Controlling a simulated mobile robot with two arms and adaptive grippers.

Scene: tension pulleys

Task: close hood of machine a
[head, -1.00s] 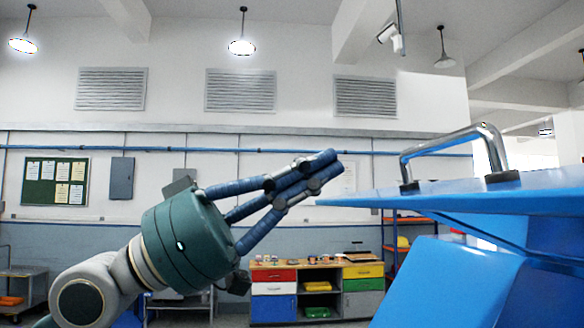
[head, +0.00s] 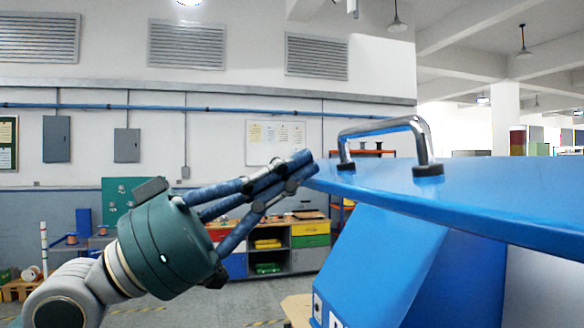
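The blue hood (head: 480,200) of the machine reaches in from the right of the head view, raised at about camera height. A chrome handle (head: 425,150) stands on its top. The blue machine body (head: 375,262) is below it, with a gap between them near the front edge. My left gripper (head: 306,168) is at the hood's left front corner, left of the handle. Its blue fingers are drawn together at the tips, with nothing seen between them. The tips look very close to the hood edge; I cannot tell whether they touch it. My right gripper is not in view.
A workbench with coloured drawers (head: 308,240) stands at the back wall. A green board (head: 125,198) and spools are at the left. Open floor lies between the machine and the wall.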

